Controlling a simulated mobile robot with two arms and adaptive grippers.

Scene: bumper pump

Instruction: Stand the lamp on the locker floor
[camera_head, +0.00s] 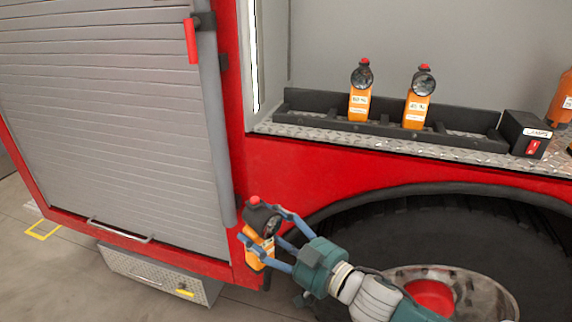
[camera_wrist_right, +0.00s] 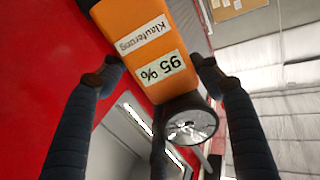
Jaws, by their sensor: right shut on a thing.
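My right gripper (camera_head: 268,232) is shut on an orange lamp (camera_head: 254,250) with a black head and a red knob on top. It holds the lamp in the air in front of the red truck side, below the locker and left of the wheel. The right wrist view shows the lamp (camera_wrist_right: 150,45) between the fingers (camera_wrist_right: 155,75), with labels reading "Klauterung" and "95 %". The open locker's floor (camera_head: 400,148) is ridged metal plate. Two similar lamps, a left one (camera_head: 359,105) and a right one (camera_head: 415,108), stand upright in a black rack (camera_head: 300,102) there. My left gripper is not in view.
A black box with a red switch (camera_head: 526,133) and an orange cylinder (camera_head: 561,100) stand at the locker's right. A closed grey shutter (camera_head: 110,120) is at left. The wheel (camera_head: 440,230) is below. A narrow floor strip runs in front of the rack.

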